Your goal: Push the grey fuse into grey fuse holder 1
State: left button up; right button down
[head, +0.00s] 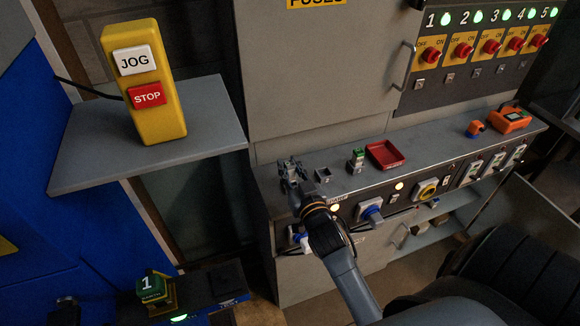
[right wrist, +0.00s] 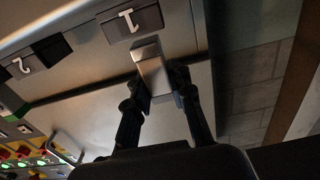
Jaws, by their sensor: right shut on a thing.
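My right gripper (head: 292,172) is over the left end of the grey bench top in the head view. In the right wrist view its two fingers (right wrist: 160,88) are shut on the grey fuse (right wrist: 152,68), a plain block. The fuse's far end is right by the dark holder marked 1 (right wrist: 133,22); I cannot tell if it is inside or just against it. The holder marked 2 (right wrist: 48,52) is to the left, and a small grey box-like holder (head: 322,175) shows right of the gripper in the head view. The gripper hides holder 1 there. I do not see my left gripper.
A holder with a green part (head: 357,158) and a red tray (head: 385,154) stand farther right on the bench. An orange device (head: 510,119) is at its far right end. The cabinet (head: 318,75) rises behind. A shelf (head: 150,135) with a yellow JOG/STOP box (head: 158,112) is at left.

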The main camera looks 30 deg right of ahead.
jog(key=shift+f+b, duration=0.8)
jog(key=shift+f, duration=0.35)
jog(key=c, duration=1.1)
grip_release()
jog(key=v, duration=0.7)
jog(key=shift+s, duration=0.25)
